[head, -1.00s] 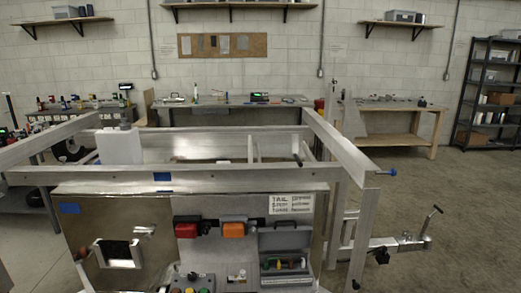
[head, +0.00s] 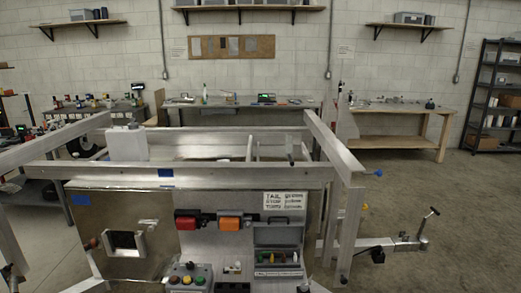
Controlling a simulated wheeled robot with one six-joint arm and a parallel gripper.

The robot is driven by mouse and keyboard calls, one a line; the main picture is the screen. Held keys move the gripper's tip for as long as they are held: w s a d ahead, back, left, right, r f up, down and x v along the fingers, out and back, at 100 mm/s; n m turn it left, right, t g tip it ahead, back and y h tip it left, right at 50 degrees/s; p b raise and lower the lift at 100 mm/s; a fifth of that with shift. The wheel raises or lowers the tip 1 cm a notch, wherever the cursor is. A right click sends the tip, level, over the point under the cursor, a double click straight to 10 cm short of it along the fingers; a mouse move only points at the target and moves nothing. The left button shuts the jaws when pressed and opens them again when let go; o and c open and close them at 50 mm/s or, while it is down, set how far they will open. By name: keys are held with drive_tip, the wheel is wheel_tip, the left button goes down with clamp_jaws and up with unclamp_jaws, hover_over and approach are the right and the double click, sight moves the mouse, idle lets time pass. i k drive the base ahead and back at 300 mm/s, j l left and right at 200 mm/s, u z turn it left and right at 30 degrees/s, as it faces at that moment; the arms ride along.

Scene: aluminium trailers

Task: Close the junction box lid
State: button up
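A grey box (head: 279,236) that looks like the junction box is at the lower right of the trailer's tail panel in the head view. Its lid stands raised behind a row of small coloured parts, red, yellow and green, in its lower part. The lid looks open. A dark handle-like bar shows at its top edge. My gripper is not in view, so its distance to the lid cannot be told.
The aluminium trailer frame (head: 230,176) spans the middle. Red (head: 186,223) and orange (head: 229,224) lamps and a grey button box (head: 187,277) are left of the grey box. The hitch (head: 405,244) sticks out right. Open concrete floor (head: 450,215) lies at the right.

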sight(269, 233)
drive_tip(key=k+l, duration=0.1)
drive_tip(key=i+j, duration=0.25)
drive_tip(key=i, duration=0.25)
drive_tip(key=i+j, duration=0.25)
drive_tip(key=i, duration=0.25)
